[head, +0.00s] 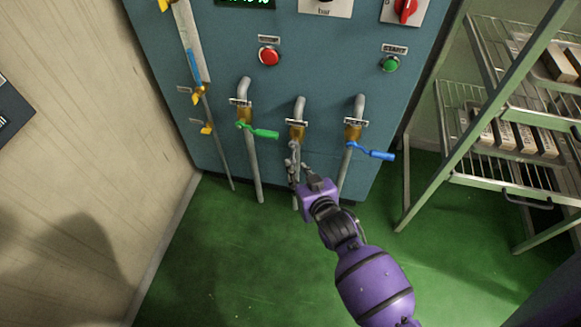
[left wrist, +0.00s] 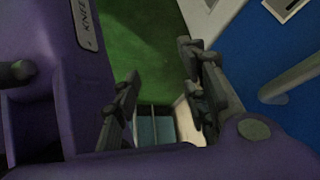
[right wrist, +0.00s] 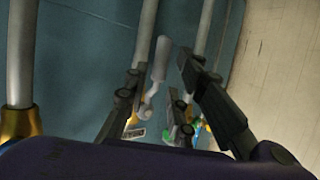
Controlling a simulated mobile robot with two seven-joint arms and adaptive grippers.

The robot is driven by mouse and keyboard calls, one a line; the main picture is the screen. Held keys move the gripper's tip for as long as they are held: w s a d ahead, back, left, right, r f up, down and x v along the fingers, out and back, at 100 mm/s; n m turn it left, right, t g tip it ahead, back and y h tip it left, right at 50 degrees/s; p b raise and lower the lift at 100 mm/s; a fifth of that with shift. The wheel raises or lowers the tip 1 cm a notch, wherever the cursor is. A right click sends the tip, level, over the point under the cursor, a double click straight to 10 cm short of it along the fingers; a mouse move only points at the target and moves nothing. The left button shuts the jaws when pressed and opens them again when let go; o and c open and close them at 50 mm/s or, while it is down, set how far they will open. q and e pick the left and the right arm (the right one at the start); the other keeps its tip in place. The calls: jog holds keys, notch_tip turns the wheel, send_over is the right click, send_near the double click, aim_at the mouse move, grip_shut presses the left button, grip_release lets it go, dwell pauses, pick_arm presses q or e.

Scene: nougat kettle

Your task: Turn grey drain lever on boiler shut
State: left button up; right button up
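The boiler (head: 215,130) is a blue-grey cabinet with three drain pipes and brass valves low on its front. The grey drain lever (head: 294,149) is on the middle valve (head: 297,132) and points down along its pipe. In the right wrist view the grey lever (right wrist: 161,60) shows between the finger tips, with a gap on either side. My right gripper (head: 293,167) is open around the lever's lower part, which it partly hides in the head view. My left gripper (left wrist: 160,85) is open and empty in its wrist view, and out of the head view.
A green lever (head: 262,133) on the left valve and a blue lever (head: 372,153) on the right valve stick out sideways close by. A wire rack (head: 455,150) with boxes stands at right. A pale wall (head: 90,130) is at left. The green floor is clear.

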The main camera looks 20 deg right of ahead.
aim_at(293, 158)
jog(key=b+x, duration=0.1)
jog(key=x, duration=0.4)
jog(key=shift+w+f+b, duration=0.15)
jog(key=shift+b, duration=0.2)
grip_shut()
